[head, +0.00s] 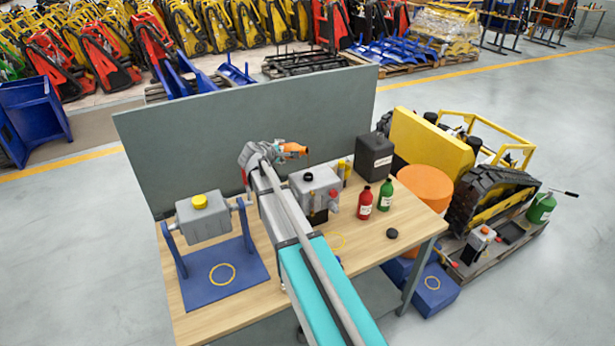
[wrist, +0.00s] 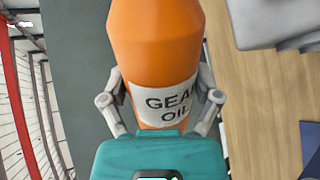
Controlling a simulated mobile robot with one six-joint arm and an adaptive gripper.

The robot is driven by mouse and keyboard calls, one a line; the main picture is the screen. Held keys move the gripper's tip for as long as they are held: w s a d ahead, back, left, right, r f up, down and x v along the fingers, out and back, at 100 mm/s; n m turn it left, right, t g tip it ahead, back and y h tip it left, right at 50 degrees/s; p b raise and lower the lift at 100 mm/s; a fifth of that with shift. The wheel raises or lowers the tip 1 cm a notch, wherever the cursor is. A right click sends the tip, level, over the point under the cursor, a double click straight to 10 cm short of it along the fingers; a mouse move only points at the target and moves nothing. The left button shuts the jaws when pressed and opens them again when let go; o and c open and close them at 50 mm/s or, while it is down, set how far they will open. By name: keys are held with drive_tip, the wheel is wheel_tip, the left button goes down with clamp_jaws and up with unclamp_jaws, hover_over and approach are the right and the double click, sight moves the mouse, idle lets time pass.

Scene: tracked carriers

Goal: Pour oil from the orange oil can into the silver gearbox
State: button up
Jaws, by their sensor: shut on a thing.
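The orange oil can (head: 293,149) is in my gripper (head: 268,154), held above the back of the workbench. In the head view the can looks tipped over to roughly level, its narrow end pointing right. In the wrist view the can (wrist: 153,45) shows a white "GEAR OIL" label, and my gripper's fingers (wrist: 160,92) close on both its sides. The silver gearbox (head: 204,226), with a yellow cap on top, hangs between blue uprights on a blue base at the left of the bench. The can is apart from it, to the right. My arm hides part of the bench.
A grey box unit (head: 316,186) with a black cap stands just right of my arm. Red (head: 365,204) and green (head: 386,196) bottles and a dark canister (head: 374,158) stand farther right. A grey panel (head: 250,110) rises behind the bench. A tracked carrier (head: 432,140) stands right.

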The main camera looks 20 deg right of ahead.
drive_tip(key=shift+f+m+t+y+b, duration=0.4)
drive_tip(key=shift+f+m+b, duration=0.2)
drive_tip(key=shift+f+b, duration=1.05)
idle(3.8)
drive_tip(key=shift+n+g+h, duration=0.5)
drive_tip(key=shift+n, duration=0.3)
wheel_tip(320, 180, up, 5)
drive_tip(key=p, duration=0.4)
drive_tip(key=shift+f+p, duration=0.15)
drive_tip(key=shift+p, duration=0.15)
drive_tip(key=shift+s+n+h, duration=0.1)
drive_tip(key=shift+n+h, duration=0.2)
drive_tip(key=shift+n, duration=0.1)
drive_tip(key=shift+r, duration=0.2)
